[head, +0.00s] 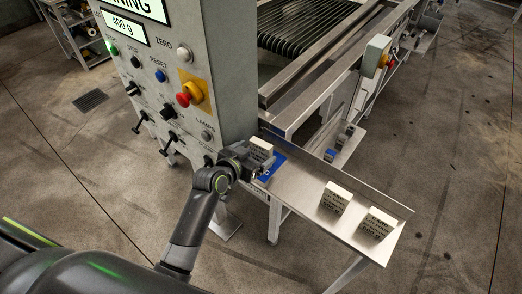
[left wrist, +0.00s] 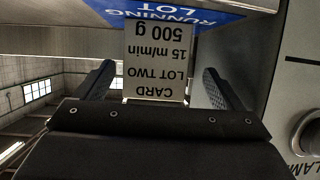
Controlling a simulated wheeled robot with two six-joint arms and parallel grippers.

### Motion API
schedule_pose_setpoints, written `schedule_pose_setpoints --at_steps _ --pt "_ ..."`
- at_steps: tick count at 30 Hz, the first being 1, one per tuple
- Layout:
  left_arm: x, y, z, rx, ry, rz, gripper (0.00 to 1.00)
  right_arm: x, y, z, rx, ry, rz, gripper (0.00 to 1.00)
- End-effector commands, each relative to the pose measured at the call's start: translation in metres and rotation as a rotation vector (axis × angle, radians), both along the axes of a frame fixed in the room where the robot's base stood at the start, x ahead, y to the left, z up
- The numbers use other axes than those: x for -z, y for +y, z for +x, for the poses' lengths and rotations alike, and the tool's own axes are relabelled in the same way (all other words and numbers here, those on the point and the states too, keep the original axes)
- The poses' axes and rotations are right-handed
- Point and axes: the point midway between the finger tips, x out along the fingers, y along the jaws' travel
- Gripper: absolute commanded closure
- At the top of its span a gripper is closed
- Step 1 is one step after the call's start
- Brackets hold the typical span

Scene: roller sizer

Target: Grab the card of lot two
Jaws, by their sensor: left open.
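The card of lot two (left wrist: 158,62) is a pale block. In the left wrist view it appears upside down and reads "CARD LOT TWO 15 m/min 500 g". It stands at a blue patch (left wrist: 190,14) marked "RUNNING LOT". In the head view its top (head: 261,144) shows above my left gripper (head: 263,161), at the patch (head: 273,166) on the shelf's left end. My left gripper is open, with one finger on each side of the card in the wrist view. I cannot tell whether the fingers touch it. My right gripper is not in view.
Two other pale cards (head: 335,197) (head: 377,223) stand on the right part of the metal shelf (head: 300,188); their text is too small to read surely. A control cabinet (head: 190,60) with knobs and a red stop button (head: 183,99) rises close beside my gripper.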

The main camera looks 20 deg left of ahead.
Motion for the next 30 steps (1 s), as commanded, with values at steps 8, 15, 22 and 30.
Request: schedule_pose_setpoints --at_steps 8,15,22,30 --pt "0.007 -0.012 0.024 0.001 0.003 -0.002 0.11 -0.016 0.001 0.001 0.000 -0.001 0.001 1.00" --pt "0.016 -0.017 0.042 0.001 0.000 -0.001 0.11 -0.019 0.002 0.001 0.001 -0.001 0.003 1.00" --pt "0.019 -0.017 0.044 0.001 0.001 -0.001 0.11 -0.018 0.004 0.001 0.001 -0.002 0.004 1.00" --pt "0.018 -0.017 0.044 0.000 0.001 -0.001 0.34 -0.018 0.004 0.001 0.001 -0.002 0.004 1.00"
